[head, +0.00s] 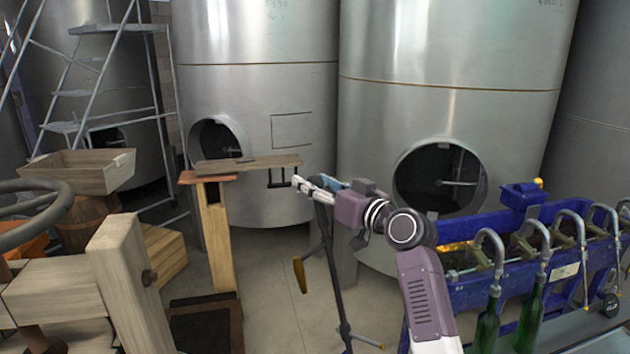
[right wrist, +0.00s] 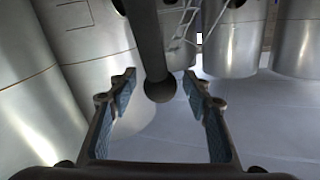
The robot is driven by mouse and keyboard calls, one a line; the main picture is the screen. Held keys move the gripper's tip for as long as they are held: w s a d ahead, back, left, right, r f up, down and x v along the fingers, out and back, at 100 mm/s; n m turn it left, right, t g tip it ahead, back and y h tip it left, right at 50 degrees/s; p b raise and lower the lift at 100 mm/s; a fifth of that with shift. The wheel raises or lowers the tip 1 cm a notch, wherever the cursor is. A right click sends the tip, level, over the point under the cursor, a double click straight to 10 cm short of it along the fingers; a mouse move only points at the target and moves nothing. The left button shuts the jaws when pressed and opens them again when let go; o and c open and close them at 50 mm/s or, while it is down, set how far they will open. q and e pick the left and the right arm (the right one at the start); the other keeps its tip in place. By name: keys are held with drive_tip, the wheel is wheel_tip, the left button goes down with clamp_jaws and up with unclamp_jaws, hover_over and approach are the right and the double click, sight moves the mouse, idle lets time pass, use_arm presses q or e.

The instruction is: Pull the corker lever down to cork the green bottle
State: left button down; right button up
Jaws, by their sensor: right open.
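My right gripper (head: 308,186) is open in the head view, reaching left toward the end of a wooden plank. In the right wrist view its two fingers (right wrist: 159,82) are spread apart. A dark rod with a rounded end (right wrist: 158,88) shows between them there, not gripped; contact cannot be told. In the head view a thin dark pole (head: 328,262) stands below the gripper on splayed feet. I cannot tell for sure which part is the corker lever. Green bottles (head: 487,325) and (head: 529,318) hang under spouts at the right; no bottle shows at the pole. My left gripper is out of view.
A wooden post (head: 217,235) carries the plank (head: 250,163) left of the gripper. A blue filling machine (head: 484,292) stands at the right. A wooden press (head: 122,285) fills the lower left. Steel tanks (head: 450,45) stand behind. Floor (head: 272,318) is clear between post and pole.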

clamp_jaws()
idle(0.3)
drive_tip(key=shift+d+f, duration=0.1)
drive_tip(key=shift+s+d+b, duration=0.2)
drive_tip(key=shift+b, duration=0.2)
drive_tip(key=s+d+t+y+b, duration=0.1)
drive_tip(key=s+d+t+b, duration=0.1)
drive_tip(key=s+d+b, duration=0.7)
drive_tip(key=s+d+f+m+t+y+b, duration=0.1)
drive_tip(key=s+d+t+y+b, duration=0.1)
drive_tip(key=s+d+b, duration=0.8)
drive_tip(key=shift+d+f+m+t+b, duration=0.3)
drive_tip(key=shift+d+b, duration=0.75)
drive_tip(key=shift+d, duration=1.95)
unclamp_jaws()
drive_tip(key=shift+r, duration=0.1)
